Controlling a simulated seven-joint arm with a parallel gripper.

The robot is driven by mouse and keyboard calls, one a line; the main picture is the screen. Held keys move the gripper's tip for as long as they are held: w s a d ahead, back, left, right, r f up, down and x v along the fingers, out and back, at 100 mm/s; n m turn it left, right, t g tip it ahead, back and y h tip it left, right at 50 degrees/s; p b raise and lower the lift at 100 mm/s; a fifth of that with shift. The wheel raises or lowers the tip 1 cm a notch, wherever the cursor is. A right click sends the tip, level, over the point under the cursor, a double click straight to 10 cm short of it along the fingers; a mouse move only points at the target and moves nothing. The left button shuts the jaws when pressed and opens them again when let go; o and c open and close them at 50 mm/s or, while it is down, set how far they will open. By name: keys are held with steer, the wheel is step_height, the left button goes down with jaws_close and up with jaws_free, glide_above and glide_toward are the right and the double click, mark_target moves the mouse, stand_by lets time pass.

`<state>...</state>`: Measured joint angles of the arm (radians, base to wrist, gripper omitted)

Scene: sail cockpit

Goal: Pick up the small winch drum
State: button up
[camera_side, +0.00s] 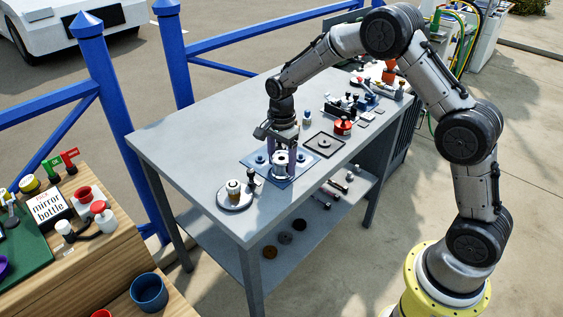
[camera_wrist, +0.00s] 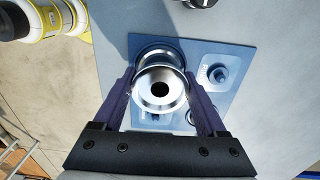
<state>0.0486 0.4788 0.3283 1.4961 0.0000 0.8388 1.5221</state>
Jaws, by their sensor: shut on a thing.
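A shiny silver winch drum (camera_wrist: 160,92) with a dark centre hole sits between the two purple fingers of my gripper (camera_wrist: 160,78) in the wrist view. The fingers are shut on its sides. A second round silver rim (camera_wrist: 157,48) shows just behind it; I cannot tell whether it belongs to the same drum. In the side view the silver drum (camera_side: 281,163) is at my gripper (camera_side: 282,148), over the blue plate (camera_side: 271,177). I cannot tell whether it touches the plate.
The blue plate also carries a dark peg on a pale base (camera_wrist: 217,73). A round tray (camera_side: 235,204) with a cup stands to the left on the grey table. A dark square tray (camera_side: 324,146) and a red item (camera_side: 342,127) are to the right.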

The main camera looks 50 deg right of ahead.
mark_target(282, 159)
steer(key=shift+r, duration=0.65)
step_height(282, 159, up, 2)
steer(key=shift+s+r, duration=0.15)
steer(key=shift+r, duration=0.1)
steer(key=s+r, duration=0.9)
steer(key=s, duration=0.4)
steer(key=shift+s+a, duration=0.35)
steer(key=shift+r, duration=0.15)
steer(key=shift+r, duration=1.45)
